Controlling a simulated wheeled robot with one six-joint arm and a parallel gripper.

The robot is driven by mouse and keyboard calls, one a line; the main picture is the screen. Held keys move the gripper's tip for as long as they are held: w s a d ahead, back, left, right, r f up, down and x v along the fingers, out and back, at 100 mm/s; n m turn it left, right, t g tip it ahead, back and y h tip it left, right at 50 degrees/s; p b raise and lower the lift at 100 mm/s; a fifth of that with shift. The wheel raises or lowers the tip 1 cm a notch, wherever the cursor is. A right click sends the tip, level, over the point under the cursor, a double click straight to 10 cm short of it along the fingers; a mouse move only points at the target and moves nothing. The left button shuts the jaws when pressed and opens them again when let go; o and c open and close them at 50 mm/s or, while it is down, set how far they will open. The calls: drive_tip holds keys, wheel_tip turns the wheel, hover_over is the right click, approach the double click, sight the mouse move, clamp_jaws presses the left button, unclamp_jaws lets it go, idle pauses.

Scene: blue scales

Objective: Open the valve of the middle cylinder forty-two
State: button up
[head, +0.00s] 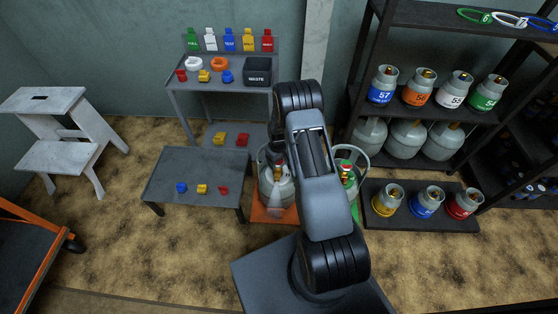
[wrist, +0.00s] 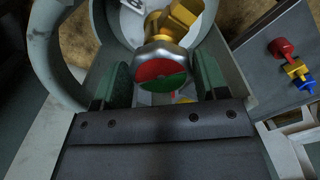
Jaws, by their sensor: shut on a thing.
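In the wrist view my gripper (wrist: 156,82) is shut on a round valve knob (wrist: 160,66), one green-padded finger on each side. The knob has a silver rim and a face split into red and green. A brass valve body (wrist: 176,18) shows behind it, inside the grey collar (wrist: 60,62) of a cylinder. A white label at the top edge is cut off and I cannot read its number. In the head view a grey cylinder (head: 283,194) stands on an orange base left of my arm, and another (head: 347,188) with green shows to the right. My arm hides what is between them.
A low table (head: 165,190) with blue, yellow and red pieces stands to the left. A shelf table with tags and a waste bin (head: 257,72) is behind it. Dark shelves and a low platform (head: 385,222) hold more cylinders at right. A grey step stool (head: 50,125) stands far left.

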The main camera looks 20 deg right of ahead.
drive_tip(key=o, duration=0.9)
wheel_tip(320, 180, up, 14)
drive_tip(key=p, duration=0.4)
drive_tip(key=shift+f, duration=0.1)
